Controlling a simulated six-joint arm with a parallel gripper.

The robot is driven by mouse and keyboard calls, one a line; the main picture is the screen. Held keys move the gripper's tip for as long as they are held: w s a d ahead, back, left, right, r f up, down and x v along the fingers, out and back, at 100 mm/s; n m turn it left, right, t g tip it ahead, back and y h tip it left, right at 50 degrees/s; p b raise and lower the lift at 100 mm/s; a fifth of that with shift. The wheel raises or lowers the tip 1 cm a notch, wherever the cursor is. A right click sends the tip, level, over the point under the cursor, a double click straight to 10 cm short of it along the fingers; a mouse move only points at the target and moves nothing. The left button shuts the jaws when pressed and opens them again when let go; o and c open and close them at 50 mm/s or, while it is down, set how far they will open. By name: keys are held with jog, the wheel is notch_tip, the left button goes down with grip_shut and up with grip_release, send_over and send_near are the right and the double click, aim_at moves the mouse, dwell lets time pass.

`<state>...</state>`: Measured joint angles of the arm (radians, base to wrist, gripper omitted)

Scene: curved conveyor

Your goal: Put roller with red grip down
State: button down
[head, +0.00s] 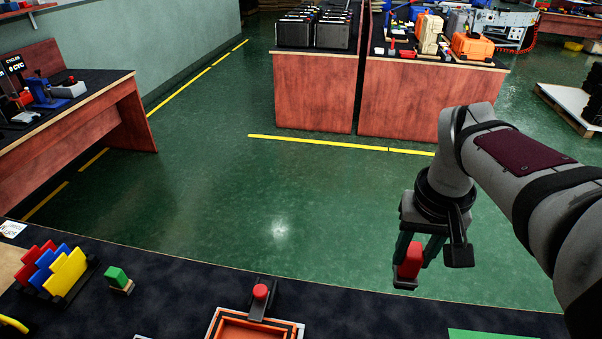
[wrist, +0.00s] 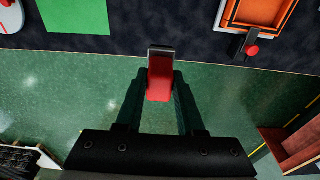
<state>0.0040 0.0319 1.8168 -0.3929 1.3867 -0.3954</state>
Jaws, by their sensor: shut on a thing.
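The roller with the red grip (head: 410,262) is held in my gripper (head: 414,254), hanging near the front right edge of the dark table. In the wrist view the red grip (wrist: 160,82) sits between the two fingers of my gripper (wrist: 159,88), with a grey end piece pointing toward the table. My gripper is shut on the grip. In the wrist view the roller appears over the green floor, just off the table's edge. The roller's far side is hidden.
The dark table (head: 180,300) bears an orange tray (head: 255,329), a red-knobbed piece (head: 260,292), a green block (head: 117,278), a rack of coloured plates (head: 62,275) and a green mat (head: 490,335). The mat also shows in the wrist view (wrist: 75,16). Table surface between tray and mat looks clear.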

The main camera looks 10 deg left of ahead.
dwell(0.3)
jog(key=w+a+f+n, duration=0.2)
jog(key=a+f+n, duration=0.1)
jog(key=a, duration=0.5)
jog(key=w+a+f+n+y, duration=0.1)
jog(key=w+a+f+n, duration=0.2)
jog(key=a, duration=0.6)
jog(key=w+a+f+n, duration=0.2)
jog(key=a+n, duration=0.2)
jog(key=a, duration=0.4)
jog(key=s+a+f+n, duration=0.1)
jog(key=s+a+f, duration=0.1)
jog(key=a+f, duration=0.3)
jog(key=s+a+f+n, duration=0.1)
jog(key=s+a+f, duration=0.2)
jog(key=a, duration=0.6)
jog(key=s+a+f+n, duration=0.1)
jog(key=s+a+f, duration=0.2)
jog(key=a+f, duration=0.4)
jog(key=shift+a+f+g, duration=0.15)
jog(key=shift+g, duration=0.25)
jog(key=shift+f, duration=0.25)
jog(key=shift+f, duration=0.1)
